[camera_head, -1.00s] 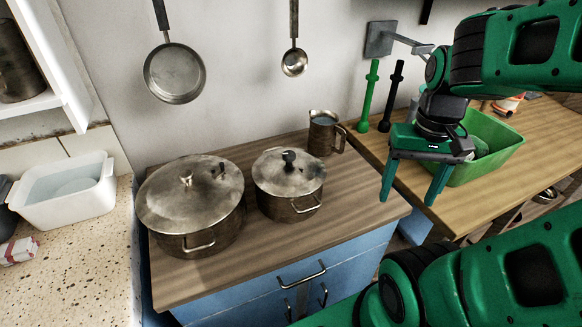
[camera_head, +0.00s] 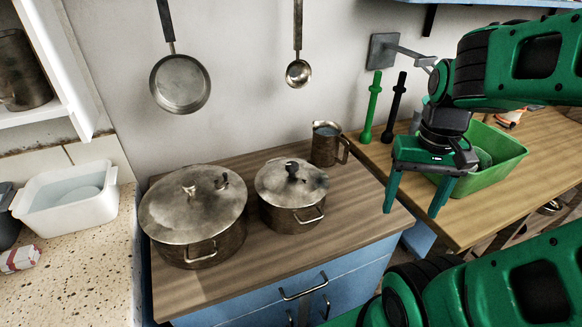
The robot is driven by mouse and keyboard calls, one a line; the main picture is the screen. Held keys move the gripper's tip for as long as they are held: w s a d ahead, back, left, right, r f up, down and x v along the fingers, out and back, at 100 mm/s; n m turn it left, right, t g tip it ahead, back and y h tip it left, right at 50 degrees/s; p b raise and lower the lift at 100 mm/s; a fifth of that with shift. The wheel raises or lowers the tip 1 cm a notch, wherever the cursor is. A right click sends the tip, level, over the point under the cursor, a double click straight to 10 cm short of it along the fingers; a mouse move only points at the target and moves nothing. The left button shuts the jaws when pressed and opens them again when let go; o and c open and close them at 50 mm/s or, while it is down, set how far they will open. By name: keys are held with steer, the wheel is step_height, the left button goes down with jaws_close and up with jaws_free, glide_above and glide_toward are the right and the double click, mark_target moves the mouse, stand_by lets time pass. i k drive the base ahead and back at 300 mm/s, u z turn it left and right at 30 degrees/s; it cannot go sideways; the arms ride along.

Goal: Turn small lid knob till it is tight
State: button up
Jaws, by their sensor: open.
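The small lid knob (camera_head: 292,168) is dark and stands on the lid (camera_head: 283,186) of the smaller metal pot (camera_head: 290,218). This pot sits on the wooden top of the blue cabinet, right of a larger pot. The lid appears to lie on the pot; I cannot tell how tight the knob is. My gripper (camera_head: 412,212) is open and empty, its fingers pointing down. In the picture it is to the right of the small pot, near the right edge of the cabinet top, apart from the knob.
The larger lidded pot (camera_head: 195,245) stands close left. A metal jug (camera_head: 326,146) stands behind, near the wall. A pan (camera_head: 180,84) and a ladle (camera_head: 298,73) hang above. A green tub (camera_head: 499,166) stands on the right table. The wooden top (camera_head: 345,235) is bare in front.

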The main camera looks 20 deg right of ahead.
mark_target(292, 166)
steer(key=z, duration=0.55)
steer(key=k, duration=0.65)
steer(key=z, duration=0.95)
steer(key=k, duration=0.7)
steer(key=z, duration=0.2)
steer(key=i, duration=0.7)
steer(key=u, duration=0.4)
